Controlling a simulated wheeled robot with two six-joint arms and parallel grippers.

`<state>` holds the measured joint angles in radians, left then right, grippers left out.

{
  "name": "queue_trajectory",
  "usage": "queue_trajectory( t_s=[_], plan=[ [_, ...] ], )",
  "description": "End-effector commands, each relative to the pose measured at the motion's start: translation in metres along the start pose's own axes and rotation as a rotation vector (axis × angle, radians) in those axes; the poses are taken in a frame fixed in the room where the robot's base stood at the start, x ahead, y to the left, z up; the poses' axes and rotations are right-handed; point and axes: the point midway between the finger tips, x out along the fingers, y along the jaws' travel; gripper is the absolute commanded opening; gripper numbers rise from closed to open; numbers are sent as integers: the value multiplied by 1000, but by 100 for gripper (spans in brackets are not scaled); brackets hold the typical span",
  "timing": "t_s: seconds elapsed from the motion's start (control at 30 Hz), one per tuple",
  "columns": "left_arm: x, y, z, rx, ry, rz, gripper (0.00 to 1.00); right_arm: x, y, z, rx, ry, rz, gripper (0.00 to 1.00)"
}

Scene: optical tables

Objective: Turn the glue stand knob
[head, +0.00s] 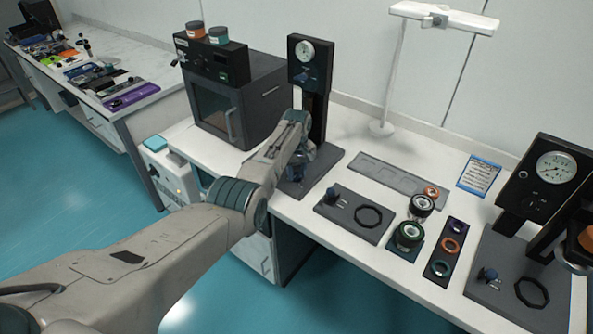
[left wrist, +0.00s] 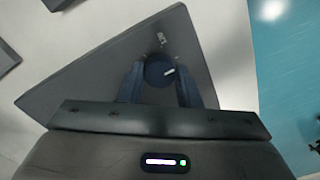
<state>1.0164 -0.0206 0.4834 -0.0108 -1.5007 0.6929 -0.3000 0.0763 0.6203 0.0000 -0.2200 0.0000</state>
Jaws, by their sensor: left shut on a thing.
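A dark stand with a round dial gauge (head: 304,50) stands on the white table beside the oven. Its flat dark base (head: 325,163) shows under my left gripper (head: 298,170). In the left wrist view, a round dark blue knob (left wrist: 159,70) with a white mark sits on the dark base plate (left wrist: 105,70). The two fingers of my left gripper (left wrist: 160,82) are on either side of the knob, shut on it. In the head view the knob is mostly hidden by my gripper.
A dark oven (head: 235,100) stands close to the left of the stand. A white lamp (head: 400,70) is behind. To the right are a dark plate with a ring (head: 345,212), two round jars and a second gauge stand (head: 545,175).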

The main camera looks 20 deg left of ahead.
Motion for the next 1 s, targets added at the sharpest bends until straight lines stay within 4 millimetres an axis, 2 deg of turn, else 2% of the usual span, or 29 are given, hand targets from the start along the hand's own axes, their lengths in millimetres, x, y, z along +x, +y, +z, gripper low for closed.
queue_trajectory(
  t_s=[0.7,1.0],
  plan=[
    [-3,2,-1,678,4,2,8,-11,6,0,-2,-1,5,36],
    [-3,2,0,913,4,1,8,-13,6,-1,-2,-1,5,36]
  ],
)
